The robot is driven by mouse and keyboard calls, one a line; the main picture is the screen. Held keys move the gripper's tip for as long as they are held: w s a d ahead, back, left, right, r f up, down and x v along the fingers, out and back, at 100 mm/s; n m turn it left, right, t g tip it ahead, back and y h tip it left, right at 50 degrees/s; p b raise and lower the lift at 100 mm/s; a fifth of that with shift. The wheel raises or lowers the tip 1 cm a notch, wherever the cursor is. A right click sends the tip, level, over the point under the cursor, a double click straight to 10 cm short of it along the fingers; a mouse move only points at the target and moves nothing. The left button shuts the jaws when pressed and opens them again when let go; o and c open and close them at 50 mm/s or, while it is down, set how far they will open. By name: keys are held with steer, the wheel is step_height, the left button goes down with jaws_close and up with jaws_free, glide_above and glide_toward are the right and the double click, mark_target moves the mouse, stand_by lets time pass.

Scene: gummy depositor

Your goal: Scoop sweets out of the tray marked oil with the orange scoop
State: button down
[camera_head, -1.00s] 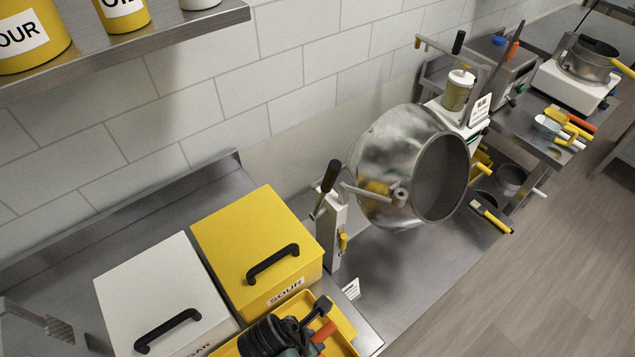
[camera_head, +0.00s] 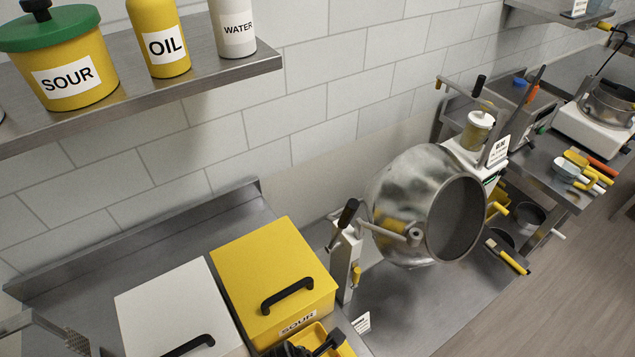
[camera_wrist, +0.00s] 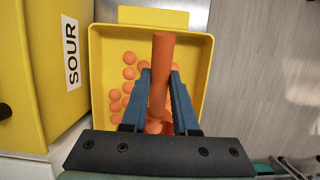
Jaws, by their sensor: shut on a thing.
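My gripper (camera_wrist: 159,100) is shut on the orange handle of the scoop (camera_wrist: 162,62), between its two blue-grey fingers. It is over a yellow tray (camera_wrist: 205,75) in the wrist view. Round orange sweets (camera_wrist: 129,73) lie in the tray, mostly left of the handle. The scoop's lower end is mostly hidden by the gripper, so I cannot tell whether it holds sweets. No mark on this tray is visible. In the head view the yellow tray (camera_head: 347,349) and the dark gripper are cut off at the bottom edge.
A yellow box marked SOUR (camera_head: 262,262) stands beside the tray, with a white box (camera_head: 170,310) left of it. A metal drum (camera_head: 405,200) stands behind to the right. Above, a shelf (camera_head: 215,75) holds a yellow OIL bottle (camera_head: 160,40) and other containers.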

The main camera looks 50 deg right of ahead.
steer(key=shift+y, duration=0.6)
steer(key=shift+s+d+r+p, duration=0.1)
steer(key=shift+d+r+p, duration=0.05)
steer(key=shift+r+p, duration=0.8)
steer(key=shift+w+d+r+p, duration=0.1)
steer(key=shift+d+r+p, duration=0.1)
steer(key=shift+r+p, duration=0.75)
steer(key=shift+s+d+r+p, duration=0.1)
steer(key=shift+d+r+p, duration=0.05)
steer(key=shift+r+p, duration=0.75)
steer(key=shift+s+d+r+t+y, duration=0.1)
steer(key=shift+d+r+t+y, duration=0.1)
steer(key=shift+r, duration=0.3)
steer(key=shift+d+r+t+y, duration=0.1)
steer(key=shift+r+y, duration=0.1)
steer(key=shift+r, duration=0.25)
steer(key=shift+a+f, duration=0.1)
